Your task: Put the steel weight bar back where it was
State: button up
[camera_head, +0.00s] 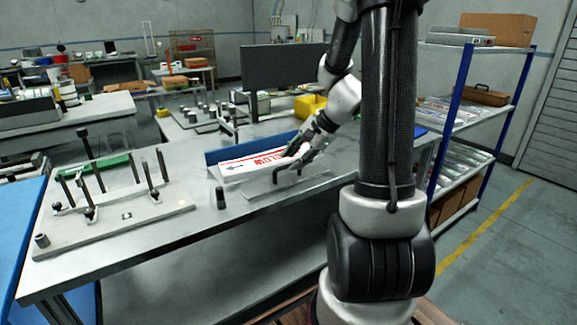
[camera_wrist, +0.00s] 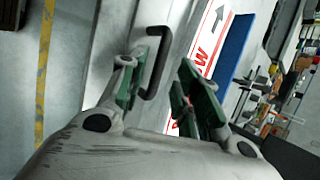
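A dark bracket-shaped handle (camera_head: 288,176) stands on a flat grey metal piece in front of the label magazine. I take this to be the steel weight bar, though its edges blend with the grey plate under it. In the wrist view the black handle (camera_wrist: 160,62) rises ahead of my gripper (camera_wrist: 162,88), between the lines of its two green-padded fingers. The fingers are spread and nothing is between the pads. In the head view my gripper (camera_head: 297,152) hangs just above the handle. White labels with red print (camera_head: 258,164) lie against the magazine's blue wall (camera_head: 222,156).
A dark cylinder (camera_head: 220,198) stands left of the magazine. A fixture board (camera_head: 120,226) with several upright posts fills the table's left end. A yellow bin (camera_head: 310,106) and a dark monitor (camera_head: 283,67) are behind. A blue-framed shelf (camera_head: 455,100) stands right.

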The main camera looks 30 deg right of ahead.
jog(key=v, duration=0.7)
jog(key=s+a+r+n+g+h, duration=0.1)
jog(key=s+a+r+n+h, duration=0.1)
jog(key=s+n, duration=0.6)
jog(key=s+a+r+n+h, duration=0.2)
jog(key=s+a+r+n, duration=0.3)
jog(key=s, duration=0.5)
jog(key=a+n, duration=0.2)
jog(key=n, duration=0.1)
jog(key=shift+g, duration=0.4)
